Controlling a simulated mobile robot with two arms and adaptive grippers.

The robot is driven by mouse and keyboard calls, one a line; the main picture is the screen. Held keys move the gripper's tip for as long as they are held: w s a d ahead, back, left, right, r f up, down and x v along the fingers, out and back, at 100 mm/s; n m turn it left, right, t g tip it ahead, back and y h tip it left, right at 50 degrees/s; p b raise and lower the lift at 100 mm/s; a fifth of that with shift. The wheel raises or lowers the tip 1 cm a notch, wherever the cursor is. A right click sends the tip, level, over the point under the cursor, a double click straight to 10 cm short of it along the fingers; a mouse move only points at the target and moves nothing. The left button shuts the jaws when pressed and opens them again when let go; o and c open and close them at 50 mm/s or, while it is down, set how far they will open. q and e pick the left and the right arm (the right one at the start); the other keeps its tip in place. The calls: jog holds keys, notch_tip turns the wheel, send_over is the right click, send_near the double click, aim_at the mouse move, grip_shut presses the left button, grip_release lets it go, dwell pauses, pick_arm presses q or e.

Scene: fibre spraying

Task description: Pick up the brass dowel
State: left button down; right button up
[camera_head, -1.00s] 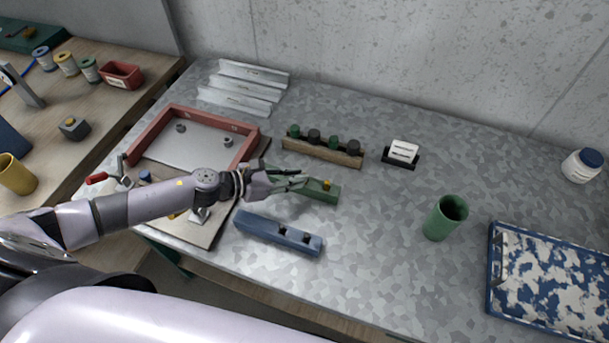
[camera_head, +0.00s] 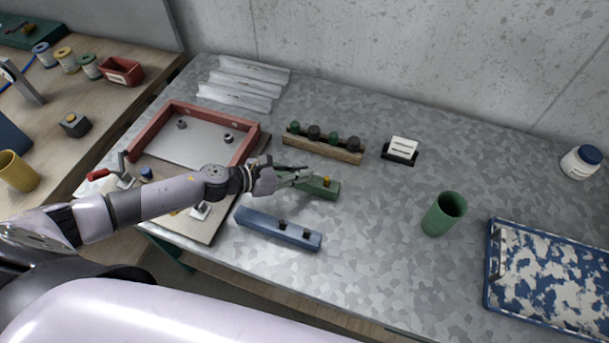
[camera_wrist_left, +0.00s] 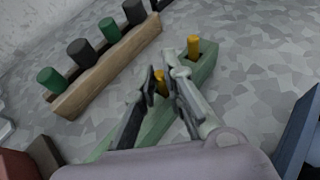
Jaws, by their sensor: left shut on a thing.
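A green block (camera_head: 330,191) lies on the metal bench. One brass dowel (camera_head: 327,181) stands upright in its right end; it also shows in the left wrist view (camera_wrist_left: 193,45), beyond my fingers. My left gripper (camera_head: 304,175) is over the block's left part. In the left wrist view my left gripper (camera_wrist_left: 165,80) is shut on a second brass dowel (camera_wrist_left: 160,86), seen between the fingertips over the green block (camera_wrist_left: 208,62). The fingers hide its lower part, so I cannot tell whether it is still seated. My right gripper is not in view.
A blue block (camera_head: 262,226) lies in front of the green one. A wooden rack (camera_head: 325,148) with green and dark pegs stands behind. A red-framed tray (camera_head: 190,140) is at left. A green cup (camera_head: 443,214) and blue-white board (camera_head: 550,275) are at right, with clear bench between.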

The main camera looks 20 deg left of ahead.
pick_arm(q)
jog(key=shift+r, duration=0.45)
notch_tip(320, 180, up, 19)
jog(key=p, duration=0.5)
